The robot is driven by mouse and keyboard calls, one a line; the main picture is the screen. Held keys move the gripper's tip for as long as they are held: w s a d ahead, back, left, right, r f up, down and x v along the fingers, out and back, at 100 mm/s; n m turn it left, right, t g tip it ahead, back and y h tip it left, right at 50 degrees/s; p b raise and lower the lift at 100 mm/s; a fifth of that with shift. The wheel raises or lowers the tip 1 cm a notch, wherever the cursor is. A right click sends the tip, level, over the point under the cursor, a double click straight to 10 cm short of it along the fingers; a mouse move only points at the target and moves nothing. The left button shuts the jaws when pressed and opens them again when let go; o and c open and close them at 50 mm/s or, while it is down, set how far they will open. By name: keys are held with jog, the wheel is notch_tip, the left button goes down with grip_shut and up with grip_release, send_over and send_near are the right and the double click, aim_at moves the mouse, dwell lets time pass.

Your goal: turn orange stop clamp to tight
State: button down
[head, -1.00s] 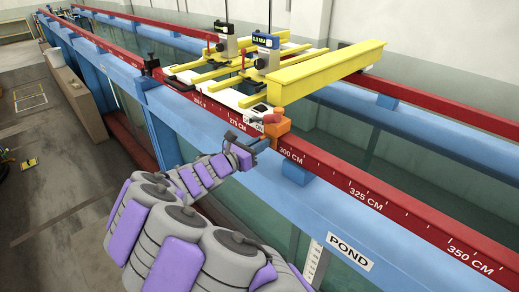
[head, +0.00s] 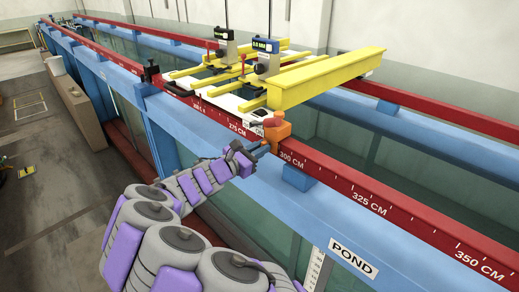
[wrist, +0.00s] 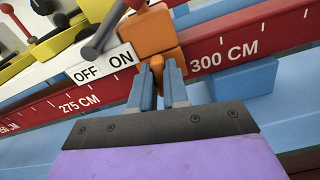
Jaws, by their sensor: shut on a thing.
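The orange stop clamp (head: 281,130) sits on the red rail just left of the 300 CM mark. In the wrist view its orange body (wrist: 152,30) stands on the rail, with a smaller orange part below on the front face. My gripper (head: 264,149) reaches the clamp from the front. In the wrist view its two blue-grey fingers (wrist: 159,72) are shut on the clamp's lower front part (wrist: 157,64). The fingertips partly hide this part, and I cannot tell how far it is turned.
An OFF/ON label (wrist: 103,64) and a grey lever (wrist: 104,36) are close left of the clamp. A yellow beam (head: 325,77) and the yellow-framed carriage (head: 235,70) stand above the rails. A blue block (wrist: 245,79) sits under the rail to the right.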

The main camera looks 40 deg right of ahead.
jog(key=c, duration=1.1)
grip_release()
jog(key=shift+a, duration=0.1)
jog(key=a, duration=0.5)
jog(key=s+a, duration=0.1)
jog(key=a, duration=1.1)
jog(key=shift+s+a+b, duration=0.15)
jog(key=shift+a+b, duration=0.1)
jog(key=shift+b, duration=0.05)
jog(key=shift+f, duration=0.1)
jog(key=s+d+f+m+g+y+b, duration=0.2)
jog(key=s+f+m+y+b, duration=0.25)
jog(key=s, duration=0.55)
jog(key=s+d+f+m+g+y+b, duration=0.2)
jog(key=s+f+m+g+y+b, duration=0.25)
jog(key=s, duration=0.45)
jog(key=s+a+f+m+t+y+b, duration=0.1)
jog(key=s+a+f+m+y, duration=0.1)
jog(key=s+a+f+y, duration=0.1)
jog(key=s+a+f+m+t+y+b, duration=0.1)
jog(key=s+a+f+m+y+b, duration=0.1)
jog(key=s+a+f, duration=0.4)
jog(key=s+a+f+m+t+y+b, duration=0.1)
jog(key=s+a+f+m+y+b, duration=0.1)
jog(key=a, duration=0.6)
jog(key=shift+s+a+f+m+t+y, duration=0.2)
jog(key=shift+s+f+m+t+y, duration=0.05)
jog(key=shift+s+f+m+y, duration=0.8)
